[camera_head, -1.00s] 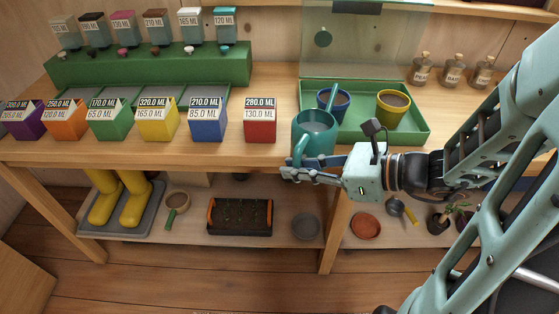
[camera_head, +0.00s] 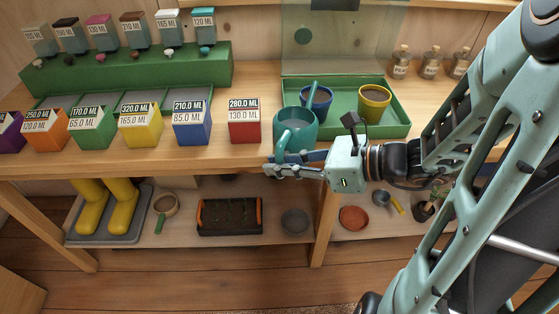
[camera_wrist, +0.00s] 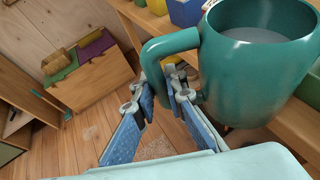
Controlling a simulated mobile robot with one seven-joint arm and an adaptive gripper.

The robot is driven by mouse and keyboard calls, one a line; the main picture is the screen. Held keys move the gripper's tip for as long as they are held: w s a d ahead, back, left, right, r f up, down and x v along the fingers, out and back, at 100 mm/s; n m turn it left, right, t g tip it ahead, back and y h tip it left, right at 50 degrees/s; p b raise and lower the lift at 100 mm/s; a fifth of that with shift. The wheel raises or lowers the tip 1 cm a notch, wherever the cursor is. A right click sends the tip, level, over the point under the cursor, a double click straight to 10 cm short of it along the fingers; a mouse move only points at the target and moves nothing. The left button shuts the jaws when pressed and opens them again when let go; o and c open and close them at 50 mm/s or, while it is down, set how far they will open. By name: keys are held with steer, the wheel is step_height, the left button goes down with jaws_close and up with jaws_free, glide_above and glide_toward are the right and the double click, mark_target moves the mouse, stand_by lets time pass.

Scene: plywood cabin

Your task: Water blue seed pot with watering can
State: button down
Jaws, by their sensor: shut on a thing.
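The teal watering can (camera_head: 296,131) is held in front of the green tray, at the table's front edge; it fills the upper right of the wrist view (camera_wrist: 252,72). Its top opening shows a grey, liquid-like surface. My gripper (camera_head: 276,164) is shut on the can's handle (camera_wrist: 172,45); its fingers (camera_wrist: 168,88) show around the handle's lower part in the wrist view. The blue pot (camera_head: 323,105) stands in the tray just behind the can, with dark soil inside. The can's spout rises in front of the pot's left side and partly hides it.
A yellow pot (camera_head: 374,108) stands right of the blue one in the green tray (camera_head: 396,130). A red box (camera_head: 244,127) and a blue box (camera_head: 192,130) stand to the left. Glass bottles (camera_head: 430,66) stand at the back right. A lower shelf lies below.

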mark_target(281, 155)
steer(key=shift+s+a+r+m+g+p, duration=0.15)
steer(key=shift+r+m+g+p, duration=0.15)
steer(key=shift+r+p, duration=0.9)
steer(key=shift+s+r+m+g+p, duration=0.1)
steer(key=shift+r+m+g+p, duration=0.15)
steer(key=shift+r+p, duration=0.9)
steer(key=r+m+p, duration=0.1)
steer(key=p, duration=0.3)
steer(key=shift+r+y+p, duration=0.3)
steer(key=shift+r, duration=0.05)
steer(key=shift+f, duration=0.1)
steer(key=shift+f+b, duration=0.25)
steer(key=shift+b, duration=0.1)
steer(key=shift+f+n+b, duration=0.35)
steer(key=shift+f+b, duration=0.8)
steer(key=shift+b, duration=0.25)
steer(key=shift+r+m+g+p, duration=0.25)
steer(key=shift+r+m+p, duration=0.25)
steer(key=shift+r+p, duration=1.8)
stand_by(0.8)
